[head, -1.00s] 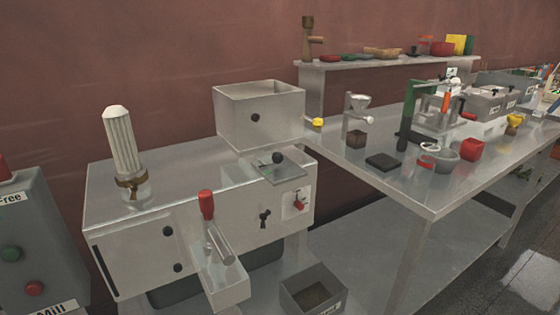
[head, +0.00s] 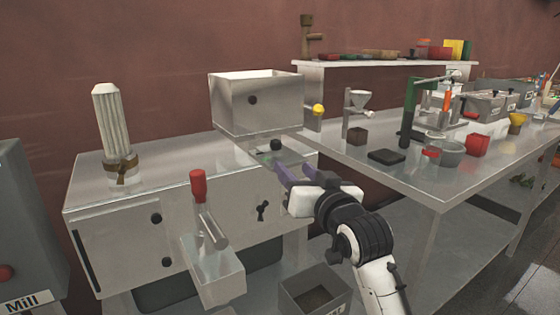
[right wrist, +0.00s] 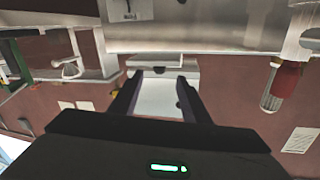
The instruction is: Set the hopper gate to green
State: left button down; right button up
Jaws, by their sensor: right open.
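The hopper (head: 255,115) is an open metal box on the steel filler machine. Below it, a small plate carries a black knob (head: 275,145), and a bit of green shows beside the knob. My right gripper (head: 290,166) is open and empty, with purple fingers pointing towards the plate and hopper base. In the right wrist view, which looks upside down, the hopper (right wrist: 160,98) shows between the fingers, with a dark knob (right wrist: 159,70) near its base. I cannot tell whether the fingers touch the plate. My gripper hides the red-marked switch on the machine's front. My left gripper is not in view.
A red-handled lever (head: 199,187) stands at the front spout (head: 215,270). A ribbed white column (head: 110,120) stands on the machine's left. An open grey bin (head: 312,292) is below my right arm. A steel table (head: 440,185) with several tools is at the right.

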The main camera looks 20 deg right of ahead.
aim_at(278, 147)
jog(key=w, duration=0.7)
jog(key=w+r, duration=0.1)
jog(key=w, duration=0.2)
jog(key=shift+w+a+r, duration=0.1)
jog(key=shift+w+a, duration=0.05)
jog(key=shift+w, duration=0.05)
grip_shut()
